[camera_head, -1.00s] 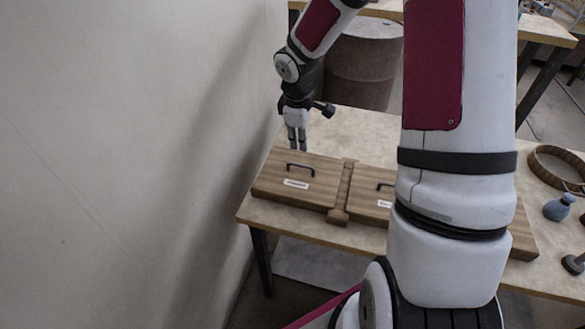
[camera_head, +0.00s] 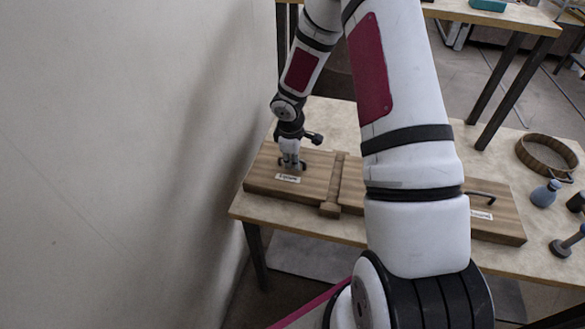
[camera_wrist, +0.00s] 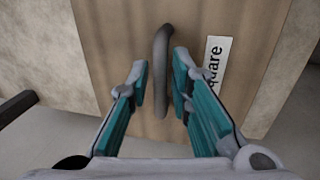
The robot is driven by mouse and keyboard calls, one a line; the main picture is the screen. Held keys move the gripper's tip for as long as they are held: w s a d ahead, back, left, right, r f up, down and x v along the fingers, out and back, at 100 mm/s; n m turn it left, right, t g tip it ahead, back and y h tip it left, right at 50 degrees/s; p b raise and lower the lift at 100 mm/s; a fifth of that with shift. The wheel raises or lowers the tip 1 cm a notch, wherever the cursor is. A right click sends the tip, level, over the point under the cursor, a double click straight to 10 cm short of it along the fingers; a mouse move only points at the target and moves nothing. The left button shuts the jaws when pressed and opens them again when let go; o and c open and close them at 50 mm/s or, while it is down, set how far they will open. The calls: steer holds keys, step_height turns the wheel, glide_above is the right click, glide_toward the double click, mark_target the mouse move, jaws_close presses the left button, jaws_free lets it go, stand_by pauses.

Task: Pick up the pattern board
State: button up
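The pattern board (camera_head: 312,185) is a flat wooden board with a dark handle and a white label, lying on the left end of the table. In the wrist view its wooden face (camera_wrist: 120,45) fills the middle, and the label (camera_wrist: 213,66) reads "quare" in part. My gripper (camera_head: 290,165) is down at the handle. In the wrist view my gripper (camera_wrist: 161,85) is open, one finger on each side of the dark curved handle (camera_wrist: 162,60), with gaps between the fingers and the handle.
A wooden strip (camera_head: 333,190) separates this board from another board (camera_head: 351,190), partly hidden by my arm. A further handled board (camera_head: 500,222) lies right. A round wooden ring (camera_head: 521,158), a blue bottle-like item (camera_head: 545,194) and a tool (camera_head: 568,242) stand at right. A wall (camera_head: 130,160) rises close on the left.

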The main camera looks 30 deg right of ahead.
steer(key=shift+f, duration=0.25)
jaws_close()
steer(key=shift+r, duration=0.1)
